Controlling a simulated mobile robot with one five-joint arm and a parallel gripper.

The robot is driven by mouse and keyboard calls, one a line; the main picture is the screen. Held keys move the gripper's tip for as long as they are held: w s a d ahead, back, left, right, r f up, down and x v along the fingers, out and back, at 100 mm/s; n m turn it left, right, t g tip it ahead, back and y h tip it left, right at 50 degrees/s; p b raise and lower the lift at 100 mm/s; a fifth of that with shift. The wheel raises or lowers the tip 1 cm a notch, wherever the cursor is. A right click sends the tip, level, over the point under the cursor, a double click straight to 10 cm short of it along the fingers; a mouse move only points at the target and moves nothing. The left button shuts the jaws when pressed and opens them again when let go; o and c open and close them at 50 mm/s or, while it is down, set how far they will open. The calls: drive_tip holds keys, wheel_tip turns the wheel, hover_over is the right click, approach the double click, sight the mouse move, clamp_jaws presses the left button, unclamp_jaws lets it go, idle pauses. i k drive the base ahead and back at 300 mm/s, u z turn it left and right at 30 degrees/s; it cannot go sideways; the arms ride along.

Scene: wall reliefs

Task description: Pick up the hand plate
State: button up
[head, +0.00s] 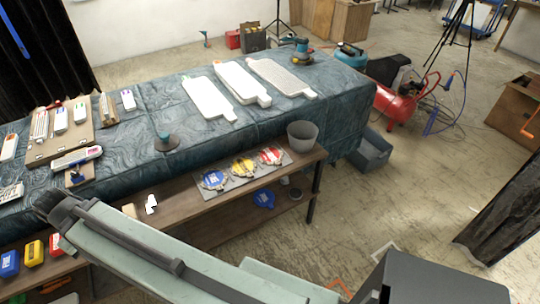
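No object is clearly marked as the hand plate. White paddle-shaped boards with short handles, left (207,98), middle (241,82) and right (281,77), lie on the cloth-covered table (150,100). I cannot tell which of these is the hand plate. My arm reaches in from the lower right. Its dark end, my gripper (58,207), is at the left, in front of the table and apart from the boards. Its fingers are not clear, and I see nothing held.
A wooden shelf (190,205) below the table front holds a grey bucket (302,136) and a mat with blue, yellow and red items. A tool board (60,130) lies on the table's left. A red compressor (393,106) stands right. The floor at right is mostly open.

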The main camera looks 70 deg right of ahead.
sight(166, 142)
drive_tip(key=z, duration=1.35)
drive_tip(key=k, duration=1.1)
drive_tip(key=z, duration=0.3)
drive_tip(key=i, duration=1)
drive_tip(key=z, duration=0.05)
